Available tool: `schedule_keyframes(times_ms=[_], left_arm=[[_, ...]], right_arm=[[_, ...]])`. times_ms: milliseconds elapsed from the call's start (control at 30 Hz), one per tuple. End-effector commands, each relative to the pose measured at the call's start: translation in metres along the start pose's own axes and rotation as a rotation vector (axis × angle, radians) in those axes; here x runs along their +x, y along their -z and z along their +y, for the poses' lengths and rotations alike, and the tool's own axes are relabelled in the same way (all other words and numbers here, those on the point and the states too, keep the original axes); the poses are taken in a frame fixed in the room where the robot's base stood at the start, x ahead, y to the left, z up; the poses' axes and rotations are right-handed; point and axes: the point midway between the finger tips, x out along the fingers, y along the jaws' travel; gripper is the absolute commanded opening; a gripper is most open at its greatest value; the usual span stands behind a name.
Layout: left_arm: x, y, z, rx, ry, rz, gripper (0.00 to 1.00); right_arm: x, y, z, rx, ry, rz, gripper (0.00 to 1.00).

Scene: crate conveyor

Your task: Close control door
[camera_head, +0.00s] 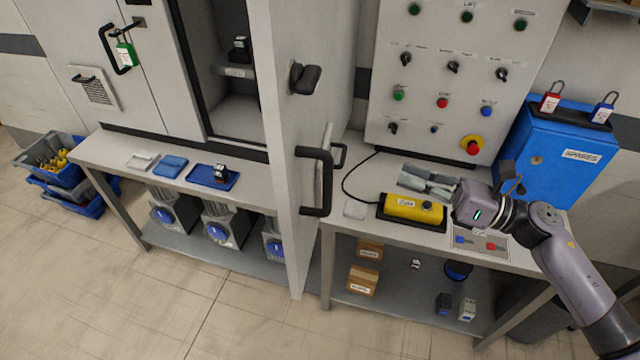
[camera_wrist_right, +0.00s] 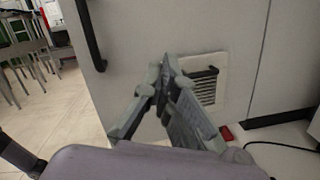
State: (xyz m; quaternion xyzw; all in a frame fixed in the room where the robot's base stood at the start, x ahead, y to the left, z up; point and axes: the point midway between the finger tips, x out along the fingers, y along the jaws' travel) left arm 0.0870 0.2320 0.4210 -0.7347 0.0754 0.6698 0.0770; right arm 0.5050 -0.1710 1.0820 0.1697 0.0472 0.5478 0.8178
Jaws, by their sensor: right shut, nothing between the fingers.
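The grey control door (camera_head: 285,190) stands open, swung out from the cabinet (camera_head: 185,70), and the cabinet interior shows to its left. A dark latch knob (camera_head: 305,78) and a long black pull handle (camera_head: 315,180) are on the door. My right gripper (camera_head: 412,180) is to the right of the door, above the right-hand bench, shut and empty. In the right wrist view its fingertips (camera_wrist_right: 168,65) meet in front of the door face (camera_wrist_right: 135,30), which has a vented plate (camera_wrist_right: 208,78) and a black handle (camera_wrist_right: 88,35). Contact with the door cannot be told. My left gripper is not in view.
A yellow device (camera_head: 408,207) and a black cable lie on the right bench (camera_head: 345,228). A button panel (camera_head: 430,130) and a blue box (camera_head: 550,150) stand behind. The left bench (camera_head: 110,150) holds a blue tray (camera_head: 200,182). The front floor is clear.

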Motion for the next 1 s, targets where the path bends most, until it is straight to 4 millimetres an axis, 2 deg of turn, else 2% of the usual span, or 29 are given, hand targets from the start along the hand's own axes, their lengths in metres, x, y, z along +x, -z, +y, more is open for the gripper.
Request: schedule_keyframes(times_ms=[33, 100, 200, 367, 800, 1000], left_arm=[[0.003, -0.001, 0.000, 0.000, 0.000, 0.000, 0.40], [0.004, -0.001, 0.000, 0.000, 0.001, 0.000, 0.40], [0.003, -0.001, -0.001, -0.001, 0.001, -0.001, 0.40], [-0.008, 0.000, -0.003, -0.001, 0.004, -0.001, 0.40], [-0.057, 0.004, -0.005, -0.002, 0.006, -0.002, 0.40], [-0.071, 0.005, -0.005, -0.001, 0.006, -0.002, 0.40]], right_arm=[[0.004, -0.004, 0.022, -0.122, -0.065, 0.055, 0.00], [0.006, -0.005, 0.044, -0.238, -0.130, 0.106, 0.00], [0.008, -0.005, 0.059, -0.318, -0.175, 0.141, 0.00], [0.023, -0.007, 0.065, -0.332, -0.185, 0.143, 0.00], [0.111, 0.006, 0.078, -0.325, -0.182, 0.140, 0.00], [0.136, 0.012, 0.081, -0.324, -0.180, 0.140, 0.00]])
